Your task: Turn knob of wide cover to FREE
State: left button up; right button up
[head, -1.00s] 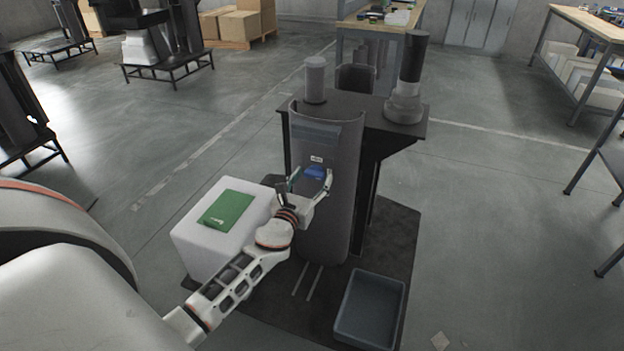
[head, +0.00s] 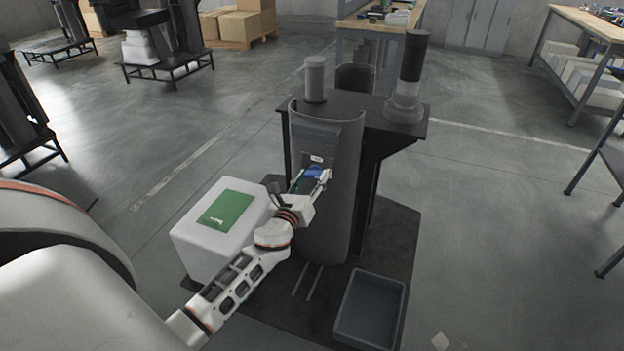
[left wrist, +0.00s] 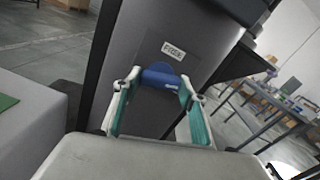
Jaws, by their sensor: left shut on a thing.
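The wide cover (head: 325,225) is a tall grey curved panel on the front of a dark column. Its blue knob (head: 313,171) sits on a dark plate in the upper half, under a small white label (head: 317,158). In the left wrist view the knob (left wrist: 160,76) lies between the fingertips, below the label (left wrist: 173,51), whose blurred word looks like FREE. My left gripper (head: 310,178) is shut on the knob, its teal-padded fingers (left wrist: 158,90) on either side. The fingers hide part of the knob. My right gripper is not in view.
A white block (head: 205,245) with a green booklet (head: 226,210) stands left of the column. A grey bin (head: 369,308) lies at the front right on the dark mat (head: 398,225). Two cylinders (head: 316,80) (head: 408,75) stand on the column's top. Open floor lies to the right.

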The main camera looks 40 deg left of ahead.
pick_arm(q)
jog(key=n, duration=1.2)
jog(key=shift+r+n, duration=0.1)
jog(key=shift+n, duration=0.2)
jog(key=shift+n+p, duration=0.45)
jog(key=shift+n, duration=0.65)
jog(key=o, duration=1.1)
jog(key=v, duration=1.2)
